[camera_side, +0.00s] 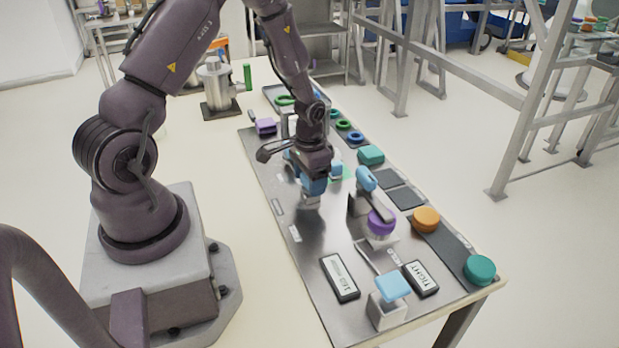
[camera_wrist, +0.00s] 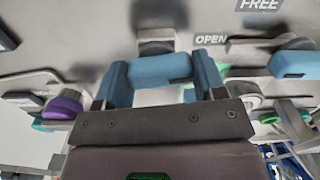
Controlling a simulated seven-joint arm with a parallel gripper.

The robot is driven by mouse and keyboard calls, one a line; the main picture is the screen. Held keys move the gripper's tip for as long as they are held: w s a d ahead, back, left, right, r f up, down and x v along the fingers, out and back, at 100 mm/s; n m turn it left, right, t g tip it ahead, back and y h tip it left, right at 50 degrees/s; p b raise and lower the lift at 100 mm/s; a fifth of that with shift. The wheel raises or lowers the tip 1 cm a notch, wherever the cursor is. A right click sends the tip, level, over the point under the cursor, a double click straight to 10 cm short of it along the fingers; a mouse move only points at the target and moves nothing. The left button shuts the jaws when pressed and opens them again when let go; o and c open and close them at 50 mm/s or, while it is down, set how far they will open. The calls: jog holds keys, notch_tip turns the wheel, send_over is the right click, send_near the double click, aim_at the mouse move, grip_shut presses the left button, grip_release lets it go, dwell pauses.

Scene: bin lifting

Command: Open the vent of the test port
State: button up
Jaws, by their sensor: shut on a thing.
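My gripper (camera_side: 312,186) points down over the metal panel (camera_side: 300,262). In the wrist view its two blue fingers (camera_wrist: 160,82) are shut on a blue handle (camera_wrist: 160,66), one finger at each end. The handle sits against a grey mount (camera_wrist: 155,35) on the panel. An OPEN label (camera_wrist: 210,40) is printed to the right of this mount. In the side view the gripper hides most of the held handle. I cannot read a label that names the vent or the test port.
A blue-tipped lever (camera_side: 366,180) stands right of my gripper, beside a purple knob (camera_side: 381,222). A light blue cap (camera_side: 393,285) on a white block is at the front. Orange (camera_side: 426,218) and teal (camera_side: 480,269) knobs line the right edge. A metal canister (camera_side: 215,85) stands behind.

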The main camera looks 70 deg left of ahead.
aim_at(305, 190)
jog(key=shift+m, duration=0.6)
jog(key=o, duration=0.9)
notch_tip(305, 190, up, 13)
jog(key=shift+r, duration=0.1)
dwell(0.3)
jog(key=s+d+r+t, duration=0.2)
jog(key=s+d+r, duration=0.2)
jog(key=d+r, duration=0.1)
jog(key=s+d+r+t, duration=0.1)
jog(key=s+d+r, duration=0.3)
jog(key=r, duration=0.3)
jog(key=s+d+r+t, duration=0.2)
jog(key=s+d+r, duration=0.2)
jog(key=d+r, duration=0.1)
jog(key=shift+s+d+r+t, duration=0.1)
jog(key=shift+d+r+t, duration=0.1)
jog(key=shift+d, duration=0.25)
jog(key=shift+s+d+r+t, duration=0.1)
jog(key=shift+d+r, duration=0.1)
jog(key=shift+d, duration=0.25)
